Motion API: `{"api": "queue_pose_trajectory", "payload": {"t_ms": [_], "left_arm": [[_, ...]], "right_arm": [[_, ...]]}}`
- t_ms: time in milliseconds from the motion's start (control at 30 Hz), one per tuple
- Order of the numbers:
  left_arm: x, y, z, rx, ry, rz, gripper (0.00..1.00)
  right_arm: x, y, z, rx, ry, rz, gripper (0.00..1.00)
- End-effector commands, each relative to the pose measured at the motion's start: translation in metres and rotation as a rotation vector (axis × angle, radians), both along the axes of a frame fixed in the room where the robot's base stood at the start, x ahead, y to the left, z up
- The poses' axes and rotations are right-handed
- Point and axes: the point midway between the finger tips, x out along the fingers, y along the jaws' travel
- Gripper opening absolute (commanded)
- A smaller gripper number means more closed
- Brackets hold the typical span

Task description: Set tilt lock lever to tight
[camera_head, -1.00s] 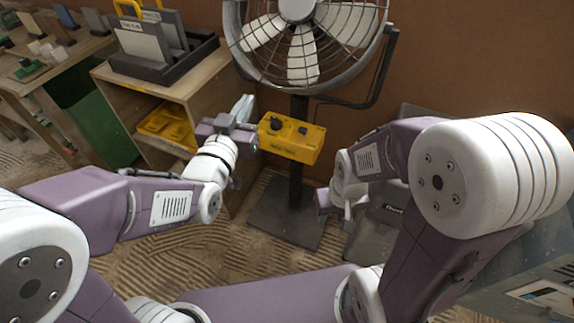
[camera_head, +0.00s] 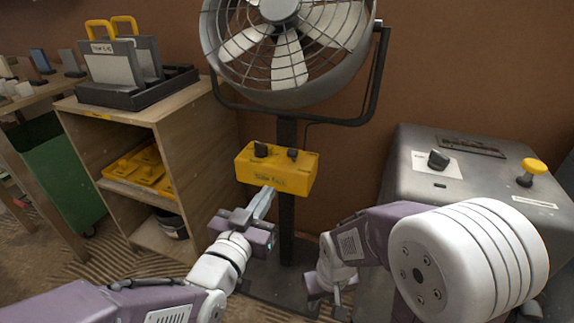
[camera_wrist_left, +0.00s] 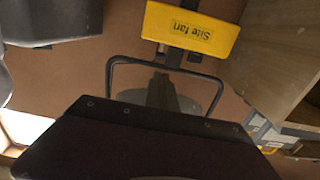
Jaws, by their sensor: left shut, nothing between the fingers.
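The caged fan (camera_head: 290,55) stands on a dark post against the brown wall, held in a dark U-shaped yoke (camera_head: 374,85). I cannot clearly make out a tilt lock lever or its setting. A yellow control box (camera_head: 298,180) on the post has two black knobs (camera_head: 261,149) on top. It also shows in the left wrist view, label upside down (camera_wrist_left: 215,32). My left gripper (camera_head: 264,203) is shut and empty, its tips at the box's lower front edge; contact cannot be told. My right gripper (camera_head: 325,292) hangs low, right of the post, its jaws unclear.
A wooden shelf unit (camera_head: 172,110) stands left, with a dark tray (camera_head: 125,97) of cases on top and yellow bins (camera_head: 140,166) inside. A grey machine (camera_head: 400,185) with a black knob and yellow button stands right. The wall between fan and machine is clear.

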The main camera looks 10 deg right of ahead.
Motion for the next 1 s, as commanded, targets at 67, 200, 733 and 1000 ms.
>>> {"api": "queue_pose_trajectory", "payload": {"t_ms": [67,200,733,1000], "left_arm": [[0.004,-0.002,0.000,0.000,0.000,0.001,0.00],[0.021,-0.014,0.000,0.001,0.002,0.000,0.00],[0.107,-0.071,-0.005,-0.001,-0.001,0.001,0.00],[0.116,-0.078,-0.002,0.001,0.001,0.000,0.00]], "right_arm": [[0.000,0.000,0.001,0.000,0.000,0.000,0.38],[0.000,0.000,0.004,0.000,0.000,0.000,0.38],[0.000,0.000,-0.035,0.000,0.000,0.000,0.38],[0.000,0.000,-0.037,0.000,0.000,0.000,0.38]]}}
